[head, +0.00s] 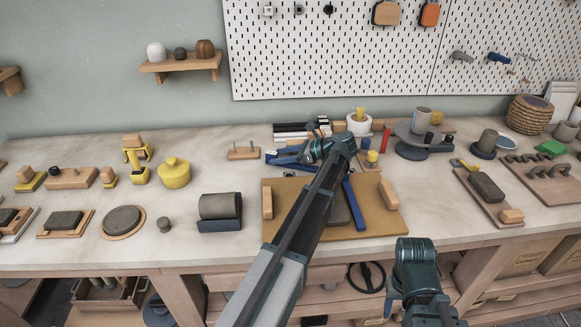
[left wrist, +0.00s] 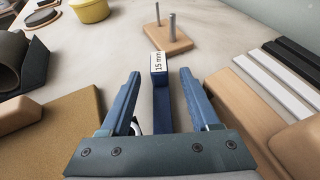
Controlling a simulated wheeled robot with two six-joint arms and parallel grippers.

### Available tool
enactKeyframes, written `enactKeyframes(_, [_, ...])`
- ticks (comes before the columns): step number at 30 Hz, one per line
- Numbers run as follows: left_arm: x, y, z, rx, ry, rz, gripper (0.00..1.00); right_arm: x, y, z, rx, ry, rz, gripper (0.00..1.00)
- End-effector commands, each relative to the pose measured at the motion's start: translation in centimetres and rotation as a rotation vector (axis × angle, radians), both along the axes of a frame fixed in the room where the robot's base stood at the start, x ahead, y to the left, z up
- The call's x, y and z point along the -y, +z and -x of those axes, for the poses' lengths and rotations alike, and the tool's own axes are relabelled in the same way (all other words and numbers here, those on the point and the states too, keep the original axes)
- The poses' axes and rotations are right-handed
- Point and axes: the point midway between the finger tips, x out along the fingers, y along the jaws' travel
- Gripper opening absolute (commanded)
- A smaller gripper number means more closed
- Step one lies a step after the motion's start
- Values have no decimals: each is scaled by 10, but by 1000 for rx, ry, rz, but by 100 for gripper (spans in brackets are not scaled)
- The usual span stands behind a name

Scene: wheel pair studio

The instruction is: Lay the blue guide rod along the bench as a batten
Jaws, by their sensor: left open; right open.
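A blue rod (left wrist: 160,82) with a white "15 mm" label on its end lies between the fingers of my left gripper (left wrist: 163,85) in the left wrist view. The fingers are open, one on each side, with gaps to the rod. In the head view my left gripper (head: 280,157) is low over the bench behind the tan board, and its wrist hides most of this rod. A longer blue bar (head: 354,204) lies on the tan board (head: 375,222), right of my left forearm. My right arm shows at the lower right; its fingers are not visible.
A wooden block with two pins (left wrist: 160,38) stands beyond the rod's labelled end. Black and white strips (head: 290,130) lie behind my left gripper. A grey half-round in a dark cradle (head: 219,224) stands left of the board. The bench (head: 240,178) is bare between them.

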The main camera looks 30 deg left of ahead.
Motion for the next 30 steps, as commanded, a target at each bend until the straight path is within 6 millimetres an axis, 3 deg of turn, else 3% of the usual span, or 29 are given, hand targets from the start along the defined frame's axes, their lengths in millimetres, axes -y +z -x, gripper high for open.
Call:
enactKeyframes(3, [-15, -8, 3, -1, 2, 0, 62, 0, -8, 0, 0, 0, 0, 50])
enactKeyframes(10, [-17, -7, 3, -1, 0, 0, 62, 0, -7, 0, 0, 0, 0, 50])
enactKeyframes(21, [-17, -7, 3, -1, 0, 0, 0, 0, -7, 0, 0, 0, 0, 50])
enactKeyframes(30, [-17, -7, 3, -1, 0, 0, 0, 0, -7, 0, 0, 0, 0, 50])
